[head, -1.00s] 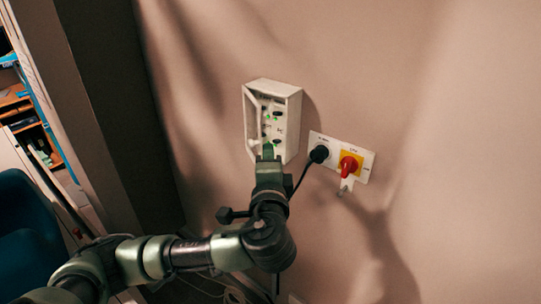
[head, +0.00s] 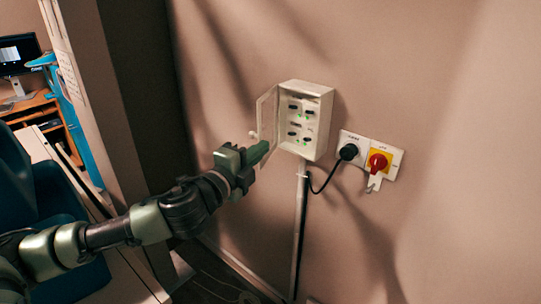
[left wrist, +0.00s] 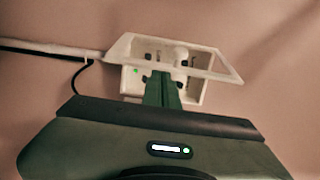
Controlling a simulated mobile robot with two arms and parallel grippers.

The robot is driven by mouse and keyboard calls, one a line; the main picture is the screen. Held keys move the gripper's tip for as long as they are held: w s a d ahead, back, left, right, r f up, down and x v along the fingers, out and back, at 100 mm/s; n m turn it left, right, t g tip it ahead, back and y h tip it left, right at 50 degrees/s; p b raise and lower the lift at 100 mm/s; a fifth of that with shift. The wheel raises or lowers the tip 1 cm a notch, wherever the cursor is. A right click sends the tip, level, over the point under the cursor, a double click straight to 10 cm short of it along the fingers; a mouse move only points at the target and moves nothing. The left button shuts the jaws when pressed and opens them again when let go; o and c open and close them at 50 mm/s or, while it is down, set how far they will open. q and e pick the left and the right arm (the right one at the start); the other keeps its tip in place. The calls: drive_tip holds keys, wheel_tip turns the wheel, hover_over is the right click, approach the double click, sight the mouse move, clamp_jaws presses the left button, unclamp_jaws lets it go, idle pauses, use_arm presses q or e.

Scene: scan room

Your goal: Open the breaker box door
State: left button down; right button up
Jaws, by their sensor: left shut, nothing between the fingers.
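The white breaker box (head: 307,119) is mounted on the wall in the head view, with dark switches and green lights inside. Its framed, see-through door (head: 267,114) stands swung out to the left, hinged on the box's left side, with a small knob on its free edge. My left gripper (head: 262,150) is shut and empty, just below and in front of the door; I cannot tell whether it touches it. In the left wrist view, the shut fingers (left wrist: 162,88) point at the box (left wrist: 191,92), and the door frame (left wrist: 222,71) crosses above them. My right gripper is not in view.
Right of the box, a wall plate holds a black plug (head: 348,152) with a hanging cable and a red and yellow rotary switch (head: 378,161). A pale conduit (head: 299,225) runs down below the box. A desk with a monitor (head: 20,54) is far left.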

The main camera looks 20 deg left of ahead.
use_arm(q)
drive_tip(key=shift+s+a+r+b, duration=0.1)
drive_tip(key=shift+a+b, duration=0.35)
drive_tip(key=shift+a, duration=1.35)
